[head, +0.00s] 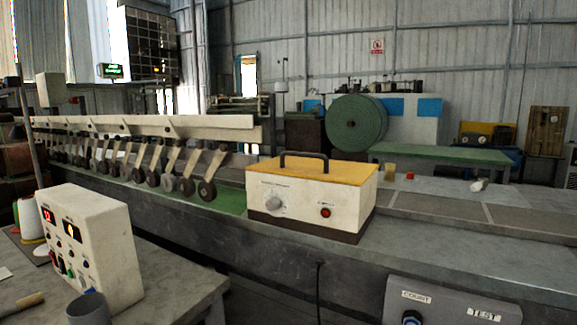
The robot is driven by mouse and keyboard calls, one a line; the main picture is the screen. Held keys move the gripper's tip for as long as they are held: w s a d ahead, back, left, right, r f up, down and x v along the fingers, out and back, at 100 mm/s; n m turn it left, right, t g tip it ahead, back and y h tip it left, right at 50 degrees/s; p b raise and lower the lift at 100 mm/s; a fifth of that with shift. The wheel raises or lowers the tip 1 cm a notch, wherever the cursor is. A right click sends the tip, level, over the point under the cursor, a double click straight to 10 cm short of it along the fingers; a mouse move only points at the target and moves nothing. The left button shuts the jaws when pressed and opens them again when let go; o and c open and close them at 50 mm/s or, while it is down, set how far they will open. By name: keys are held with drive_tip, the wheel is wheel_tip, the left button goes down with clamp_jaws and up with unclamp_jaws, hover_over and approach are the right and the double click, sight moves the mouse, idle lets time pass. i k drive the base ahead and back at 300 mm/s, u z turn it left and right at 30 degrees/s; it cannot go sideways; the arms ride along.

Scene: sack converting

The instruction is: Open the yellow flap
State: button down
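The yellow flap (313,171) is the flat top of a cream box (290,205) with a dark base, in the middle of the head view. The flap lies closed on the box, with a dark bar handle (304,155) on top. The box front has a grey knob and a red button. The box stands on a long grey machine bed. My gripper is not in view.
A cream control box (88,245) and a grey cup (89,309) stand on a table at the lower left. A row of rollers (150,172) runs behind. A COUNT/TEST panel (450,302) is at the lower right. Small items (389,172) lie right of the box.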

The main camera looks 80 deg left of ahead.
sight(295, 163)
drive_tip(key=u, duration=3.55)
drive_tip(key=i, duration=0.35)
drive_tip(key=z, duration=0.3)
drive_tip(key=k, duration=0.5)
drive_tip(key=i, duration=0.5)
